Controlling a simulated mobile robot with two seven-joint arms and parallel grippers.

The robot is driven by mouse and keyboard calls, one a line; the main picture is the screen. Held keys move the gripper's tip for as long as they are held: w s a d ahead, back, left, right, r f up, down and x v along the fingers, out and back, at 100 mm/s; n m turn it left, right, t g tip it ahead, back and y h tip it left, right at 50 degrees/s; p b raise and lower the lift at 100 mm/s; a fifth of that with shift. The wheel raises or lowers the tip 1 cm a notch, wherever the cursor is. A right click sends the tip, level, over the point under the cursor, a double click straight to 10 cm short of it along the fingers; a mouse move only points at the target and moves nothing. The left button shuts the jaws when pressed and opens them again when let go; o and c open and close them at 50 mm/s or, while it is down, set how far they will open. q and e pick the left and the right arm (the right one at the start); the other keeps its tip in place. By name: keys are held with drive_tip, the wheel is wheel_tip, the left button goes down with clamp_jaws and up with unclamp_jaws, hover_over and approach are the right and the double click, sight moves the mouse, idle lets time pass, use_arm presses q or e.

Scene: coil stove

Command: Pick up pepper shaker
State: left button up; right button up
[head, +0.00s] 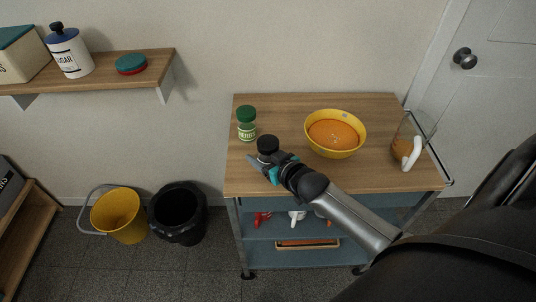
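A dark, round-topped object (268,143), which looks like the pepper shaker's black lid, shows right at my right gripper. Its lower part is hidden behind the gripper. My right gripper (268,170), with teal on its fingers, reaches in from the lower right over the front left of the wooden cart top. It is at or very close to the dark-topped object; I cannot tell whether the fingers touch it or how far apart they are. My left gripper is not in view.
A green-lidded herb shaker (246,124) stands just behind and left. A yellow bowl (335,134) with orange contents and a glass jug (407,148) stand to the right on the cart top (290,105). A shelf (110,73) is at upper left; bins (178,212) stand below.

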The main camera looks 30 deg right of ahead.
drive_tip(key=c, duration=0.9)
